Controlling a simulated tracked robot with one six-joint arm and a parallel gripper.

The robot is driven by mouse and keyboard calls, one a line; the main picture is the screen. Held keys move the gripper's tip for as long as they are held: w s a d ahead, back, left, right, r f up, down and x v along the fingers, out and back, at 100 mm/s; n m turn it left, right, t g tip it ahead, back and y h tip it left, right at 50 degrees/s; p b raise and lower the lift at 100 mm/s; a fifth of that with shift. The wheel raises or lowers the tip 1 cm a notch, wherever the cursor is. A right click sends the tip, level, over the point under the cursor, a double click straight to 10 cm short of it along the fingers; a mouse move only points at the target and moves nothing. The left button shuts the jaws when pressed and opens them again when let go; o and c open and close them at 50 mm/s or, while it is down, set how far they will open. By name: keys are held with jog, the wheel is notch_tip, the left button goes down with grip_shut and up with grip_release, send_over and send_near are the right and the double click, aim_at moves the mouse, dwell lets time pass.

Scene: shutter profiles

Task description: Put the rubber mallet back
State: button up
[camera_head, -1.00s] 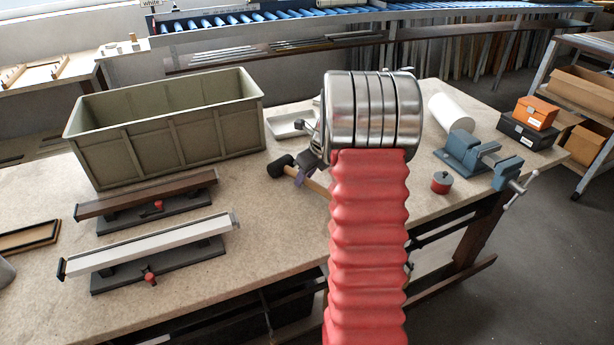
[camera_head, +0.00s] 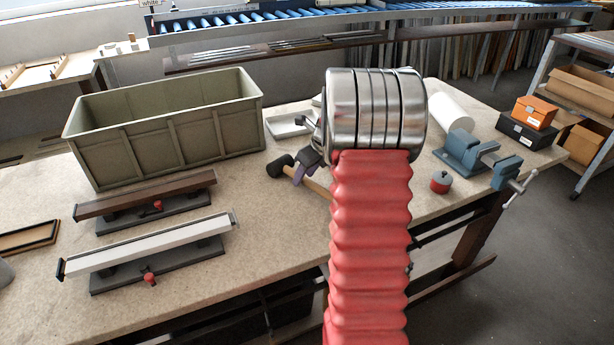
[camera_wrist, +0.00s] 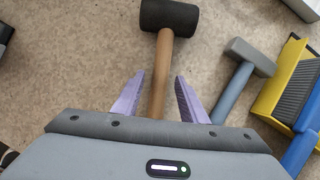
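The rubber mallet has a black head (camera_head: 280,166) and a wooden handle (camera_head: 319,186). It lies on the workbench right of the green-grey crate, partly hidden behind my arm in the head view. In the wrist view, the mallet head (camera_wrist: 169,15) is at the top and its handle (camera_wrist: 161,75) runs down between my fingers. My gripper (camera_wrist: 157,78) has two purple fingers, spread with a gap on each side of the handle. It also shows in the head view (camera_head: 305,168), over the handle. The handle's lower end is hidden by the gripper body.
A grey hammer (camera_wrist: 236,77) and a yellow dustpan (camera_wrist: 288,72) with a brush lie right of the mallet. The crate (camera_head: 168,135), a light tray (camera_head: 288,125), two profile fixtures (camera_head: 150,250), a blue vise (camera_head: 470,155) and a red-lidded tin (camera_head: 441,183) stand around the bench.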

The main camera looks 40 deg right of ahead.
aim_at(315, 184)
jog(key=v, duration=1)
jog(key=shift+r, duration=0.2)
